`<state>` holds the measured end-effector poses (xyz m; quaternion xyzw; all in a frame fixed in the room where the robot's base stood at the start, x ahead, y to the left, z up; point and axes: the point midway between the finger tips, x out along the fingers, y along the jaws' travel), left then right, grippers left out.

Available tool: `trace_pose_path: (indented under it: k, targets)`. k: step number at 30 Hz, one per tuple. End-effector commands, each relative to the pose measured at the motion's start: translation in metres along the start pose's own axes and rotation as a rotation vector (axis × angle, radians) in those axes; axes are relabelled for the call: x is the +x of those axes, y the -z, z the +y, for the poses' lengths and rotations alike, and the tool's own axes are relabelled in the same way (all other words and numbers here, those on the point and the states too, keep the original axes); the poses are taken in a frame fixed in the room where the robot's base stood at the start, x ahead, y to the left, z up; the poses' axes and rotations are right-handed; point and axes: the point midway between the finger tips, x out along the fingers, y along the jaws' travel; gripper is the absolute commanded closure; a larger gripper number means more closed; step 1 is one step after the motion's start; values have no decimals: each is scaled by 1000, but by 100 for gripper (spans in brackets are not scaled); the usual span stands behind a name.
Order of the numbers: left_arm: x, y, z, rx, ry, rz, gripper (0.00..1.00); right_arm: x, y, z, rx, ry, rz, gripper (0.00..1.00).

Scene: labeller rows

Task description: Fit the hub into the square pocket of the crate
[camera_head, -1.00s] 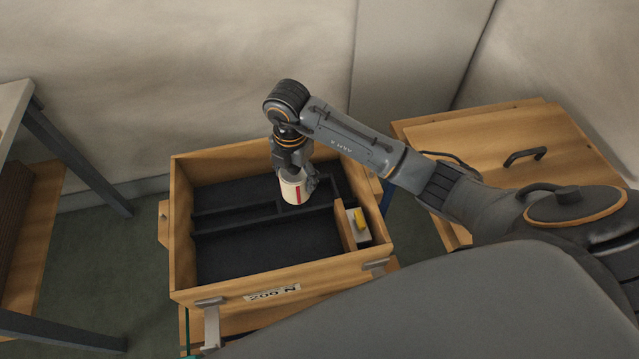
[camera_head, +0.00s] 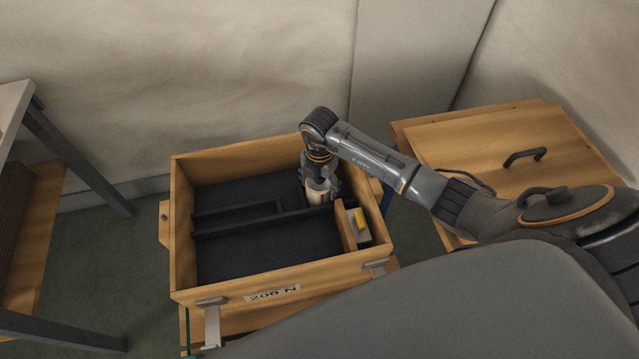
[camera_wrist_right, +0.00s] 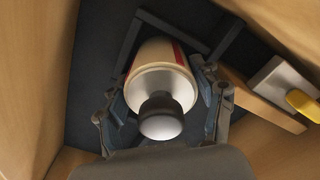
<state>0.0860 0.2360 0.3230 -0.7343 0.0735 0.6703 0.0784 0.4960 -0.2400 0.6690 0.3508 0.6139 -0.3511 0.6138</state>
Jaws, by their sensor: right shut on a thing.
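The hub (camera_head: 318,196) is a cream cylinder with a red stripe. In the wrist view the hub (camera_wrist_right: 160,82) shows a pale flange and a dark knob at its near end. My right gripper (camera_head: 320,184) is shut on it, with a finger on each side in the wrist view (camera_wrist_right: 165,100). The wooden crate (camera_head: 181,245) has a dark lining and dark dividers. The hub is inside the crate's walls, over its back right part, where dividers form a corner. The gripper and hub hide much of the square pocket; I cannot tell whether the hub touches its floor.
A pale block with a yellow piece (camera_head: 359,221) sits in the crate's right side compartment, behind a wooden partition (camera_head: 344,226). A wooden cabinet with dark handles (camera_head: 500,150) stands at right. A table (camera_head: 14,100) stands at left. The crate's front compartment (camera_head: 265,255) is empty.

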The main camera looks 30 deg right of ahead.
Motion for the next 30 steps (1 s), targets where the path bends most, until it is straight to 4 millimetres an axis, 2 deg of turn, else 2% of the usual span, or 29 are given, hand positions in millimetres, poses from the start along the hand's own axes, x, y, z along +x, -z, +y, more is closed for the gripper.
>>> trace_pose_path:
  k: [5, 6, 9, 18, 22, 26, 30]
  targets:
    - [2, 0, 0, 0, 0, 0, 60, 3, 0, 0, 0, -1, -1, 70]
    - [2, 0, 0, 1, -1, 0, 60, 3, 0, 0, 0, 0, 0, 29]
    - [2, 0, 0, 1, -1, 1, 60, 2, 0, 0, 0, 0, 0, 10]
    - [2, 0, 1, 1, -1, 1, 60, 2, 0, 0, 0, 0, 0, 10]
    - [-1, 1, 1, 1, -1, 1, 60, -4, 0, 1, 0, -2, -1, 10]
    - [-2, 1, 1, 1, -1, 1, 60, -24, -1, 2, -1, -4, -2, 10]
    - [-3, 1, 1, 1, -1, 1, 60, -55, -1, 2, -1, -5, -3, 10]
